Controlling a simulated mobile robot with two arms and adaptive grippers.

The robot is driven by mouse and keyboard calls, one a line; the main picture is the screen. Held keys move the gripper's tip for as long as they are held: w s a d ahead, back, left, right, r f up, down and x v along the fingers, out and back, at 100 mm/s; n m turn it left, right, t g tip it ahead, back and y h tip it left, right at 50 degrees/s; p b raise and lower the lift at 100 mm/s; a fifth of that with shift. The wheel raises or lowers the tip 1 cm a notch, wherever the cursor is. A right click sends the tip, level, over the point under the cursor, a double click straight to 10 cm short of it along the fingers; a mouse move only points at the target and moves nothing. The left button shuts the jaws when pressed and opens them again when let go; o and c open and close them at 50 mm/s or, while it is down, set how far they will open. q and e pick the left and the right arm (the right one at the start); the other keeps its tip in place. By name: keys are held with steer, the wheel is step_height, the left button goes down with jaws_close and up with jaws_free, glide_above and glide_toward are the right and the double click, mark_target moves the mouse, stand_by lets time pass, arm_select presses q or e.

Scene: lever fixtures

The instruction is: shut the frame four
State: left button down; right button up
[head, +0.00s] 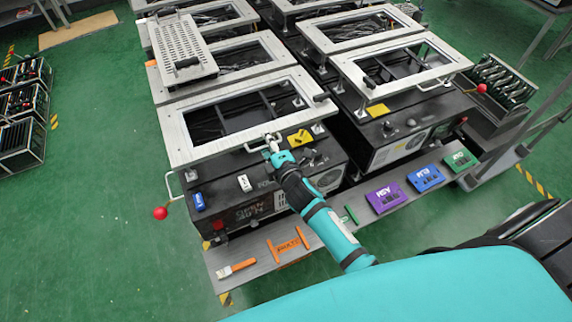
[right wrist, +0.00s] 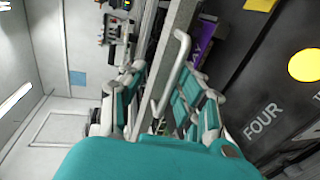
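The near-left metal frame (head: 177,137) is raised above its black box (head: 228,190). In the right wrist view a dark panel shows the white word FOUR (right wrist: 263,122). My right gripper (head: 273,147) is at the near edge of this frame, by its handle. In the right wrist view my right gripper (right wrist: 166,84) has its fingers apart, with the pale bar handle (right wrist: 180,52) running between them. I cannot tell whether either finger touches the handle. My left gripper is not in view.
A second raised frame (head: 438,52) stands to the right, with more frames behind. A perforated plate (head: 183,47) lies at the back left. The front shelf (head: 232,258) holds a purple box (head: 385,198), a blue box (head: 425,178) and a green box (head: 460,159).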

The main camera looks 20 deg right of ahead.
steer(key=p+v, duration=0.4)
steer(key=v, duration=1.5)
steer(key=shift+r+p, duration=0.2)
steer(key=shift+p, duration=0.1)
stand_by(0.7)
stand_by(0.4)
steer(key=v, duration=1.2)
